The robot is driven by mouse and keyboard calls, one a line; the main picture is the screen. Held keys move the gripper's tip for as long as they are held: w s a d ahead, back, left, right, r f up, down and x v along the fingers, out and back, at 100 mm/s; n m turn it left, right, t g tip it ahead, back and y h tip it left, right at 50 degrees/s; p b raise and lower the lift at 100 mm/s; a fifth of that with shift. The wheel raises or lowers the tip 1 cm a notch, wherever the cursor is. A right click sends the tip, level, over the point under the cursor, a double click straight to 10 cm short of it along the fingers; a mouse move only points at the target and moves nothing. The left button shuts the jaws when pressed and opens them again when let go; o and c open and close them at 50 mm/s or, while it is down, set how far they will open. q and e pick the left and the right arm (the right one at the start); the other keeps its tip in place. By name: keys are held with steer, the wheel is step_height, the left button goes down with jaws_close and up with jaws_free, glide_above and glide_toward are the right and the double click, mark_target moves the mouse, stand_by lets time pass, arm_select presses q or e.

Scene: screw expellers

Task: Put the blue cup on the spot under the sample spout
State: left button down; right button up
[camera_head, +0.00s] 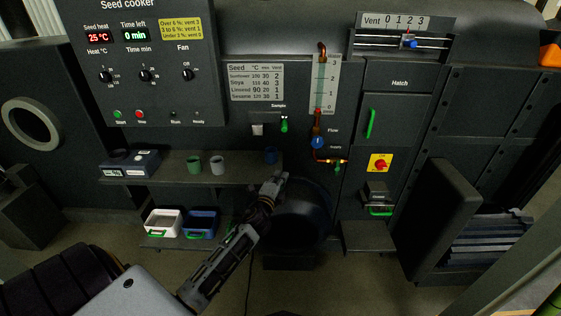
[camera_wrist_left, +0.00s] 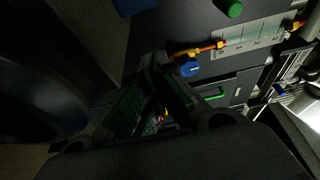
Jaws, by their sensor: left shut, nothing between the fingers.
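The blue cup (camera_head: 270,156) stands upright at the right end of the shelf (camera_head: 235,170), slightly right of and below the pale sample spout (camera_head: 257,129). I cannot make out a marked spot under the spout or tell whether the cup is on it. My left gripper (camera_head: 276,178) is shut and empty, just below and in front of the cup at the shelf edge, apart from it. In the left wrist view, the shut fingers (camera_wrist_left: 153,64) point up, with part of the blue cup (camera_wrist_left: 134,5) at the top edge. My right gripper is not in view.
A green cup (camera_head: 194,165) and a grey cup (camera_head: 217,166) stand left on the shelf beside a dark blue box (camera_head: 130,163). White (camera_head: 163,223) and blue (camera_head: 201,223) bins sit below. The green sample lever (camera_head: 284,124) and blue supply knob (camera_head: 318,143) protrude nearby.

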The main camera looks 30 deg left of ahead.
mark_target(271, 155)
arm_select(q)
steer(key=shift+w, duration=0.15)
steer(key=w+a, duration=0.2)
steer(key=w, duration=0.1)
steer(key=w+a, duration=0.2)
steer(key=w, duration=0.1)
steer(key=w+a, duration=0.2)
steer(key=w, duration=0.1)
steer(key=shift+w+a, duration=0.15)
steer(key=shift+w, duration=0.1)
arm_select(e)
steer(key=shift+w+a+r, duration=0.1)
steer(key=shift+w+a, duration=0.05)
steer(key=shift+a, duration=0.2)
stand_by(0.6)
arm_select(q)
steer(key=shift+a, duration=0.15)
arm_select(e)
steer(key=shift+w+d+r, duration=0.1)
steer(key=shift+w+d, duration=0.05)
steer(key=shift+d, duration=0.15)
